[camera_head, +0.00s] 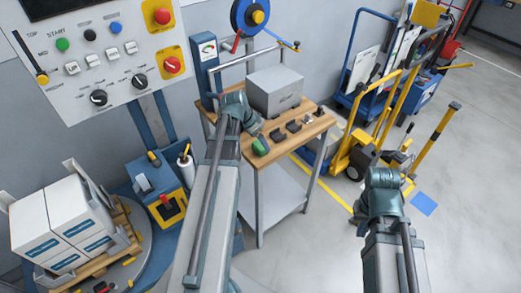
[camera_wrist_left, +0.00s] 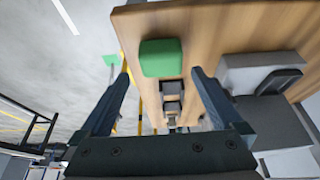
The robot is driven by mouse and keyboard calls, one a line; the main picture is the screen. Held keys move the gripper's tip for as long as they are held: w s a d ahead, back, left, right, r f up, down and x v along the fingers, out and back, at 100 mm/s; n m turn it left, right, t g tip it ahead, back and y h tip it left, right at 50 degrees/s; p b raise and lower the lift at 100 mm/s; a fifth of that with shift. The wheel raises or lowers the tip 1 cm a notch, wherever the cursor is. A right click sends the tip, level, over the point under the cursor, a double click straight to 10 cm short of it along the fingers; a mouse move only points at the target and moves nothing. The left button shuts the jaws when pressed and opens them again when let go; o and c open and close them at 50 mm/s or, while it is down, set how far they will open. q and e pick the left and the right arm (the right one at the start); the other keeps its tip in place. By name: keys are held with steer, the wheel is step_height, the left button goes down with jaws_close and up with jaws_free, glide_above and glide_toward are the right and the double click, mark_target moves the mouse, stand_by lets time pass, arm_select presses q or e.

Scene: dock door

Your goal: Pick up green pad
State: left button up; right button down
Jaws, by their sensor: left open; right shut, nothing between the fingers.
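The green pad (camera_head: 260,146) lies at the near edge of the wooden bench top (camera_head: 262,162), partly behind my left gripper in the head view. My left gripper (camera_head: 256,128) is just above and beside it. In the left wrist view, the green pad (camera_wrist_left: 161,58) shows ahead, between the two spread fingers of my left gripper (camera_wrist_left: 161,74), with nothing held. Whether a finger touches it I cannot tell. My right gripper (camera_head: 393,160) is shut and empty, out over the floor to the right of the bench.
Several small dark pieces (camera_head: 293,126) line the bench beside the pad. A grey box (camera_head: 275,91) stands behind them. A control panel (camera_head: 98,55) hangs at upper left. White boxes (camera_head: 62,225) sit on a pallet at left. A yellow hand truck (camera_head: 362,147) stands at right.

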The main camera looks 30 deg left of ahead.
mark_target(260, 144)
arm_select(q)
steer(key=b+x, duration=0.3)
steer(key=shift+s+a+f, duration=0.1)
steer(key=shift+a+f, duration=0.1)
steer(key=shift+f, duration=0.3)
steer(key=shift+w+f+b, duration=0.2)
steer(key=shift+f+b, duration=0.1)
steer(key=shift+b, duration=0.1)
steer(key=shift+r, duration=0.1)
steer(key=shift+d, duration=0.1)
steer(key=c, duration=1.3)
steer(key=shift+o, duration=0.2)
